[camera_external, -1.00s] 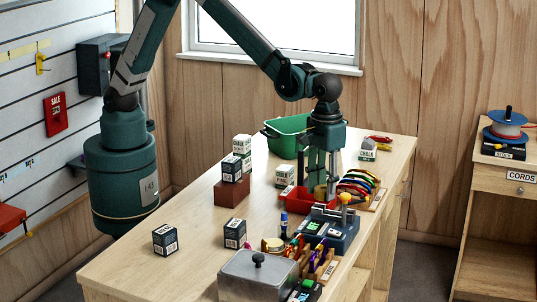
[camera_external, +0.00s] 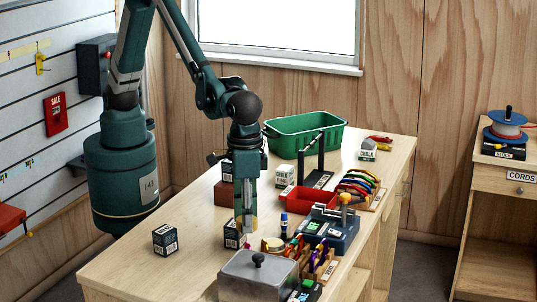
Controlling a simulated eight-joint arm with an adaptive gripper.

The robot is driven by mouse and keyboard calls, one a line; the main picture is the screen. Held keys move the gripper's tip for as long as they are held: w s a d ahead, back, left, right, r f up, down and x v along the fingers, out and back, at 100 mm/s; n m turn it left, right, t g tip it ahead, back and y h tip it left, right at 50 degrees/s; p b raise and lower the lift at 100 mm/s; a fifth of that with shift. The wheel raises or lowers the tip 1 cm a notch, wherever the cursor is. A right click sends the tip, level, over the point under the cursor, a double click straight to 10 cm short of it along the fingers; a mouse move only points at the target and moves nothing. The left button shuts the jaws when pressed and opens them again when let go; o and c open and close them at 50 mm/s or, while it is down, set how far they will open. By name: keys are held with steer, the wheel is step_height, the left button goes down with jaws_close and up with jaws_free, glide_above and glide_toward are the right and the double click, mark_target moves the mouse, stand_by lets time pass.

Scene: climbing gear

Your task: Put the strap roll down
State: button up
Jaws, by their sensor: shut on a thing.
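My gripper (camera_external: 246,226) points down over the near-middle part of the workbench, in front of a small dark box. It is shut on a tan strap roll (camera_external: 239,225), which is small and partly hidden by the fingers. The roll overlaps the dark box (camera_external: 231,240) in this view, so I cannot tell whether they touch or how high the roll is. Another tan round item (camera_external: 272,243), like a roll, lies on the bench just to the right.
A grey lidded metal box (camera_external: 258,280) stands close in front. A blue-capped bottle (camera_external: 284,226), red tray (camera_external: 296,201) and black two-post stand (camera_external: 318,180) are to the right. A green tub (camera_external: 306,130) is behind. Bench space (camera_external: 195,225) on the left is clear beside another dark box (camera_external: 165,240).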

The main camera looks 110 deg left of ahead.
steer(key=s+d+m, duration=0.4)
steer(key=s+d, duration=1.1)
steer(key=shift+d, duration=0.35)
steer(key=shift+w, duration=0.1)
glide_above(168, 281)
steer(key=shift+f+p, duration=0.35)
steer(key=shift+f, duration=2.75)
steer(key=shift+f, duration=0.1)
steer(key=shift+f, duration=1.75)
steer(key=shift+f, duration=0.15)
steer(key=o, duration=0.9)
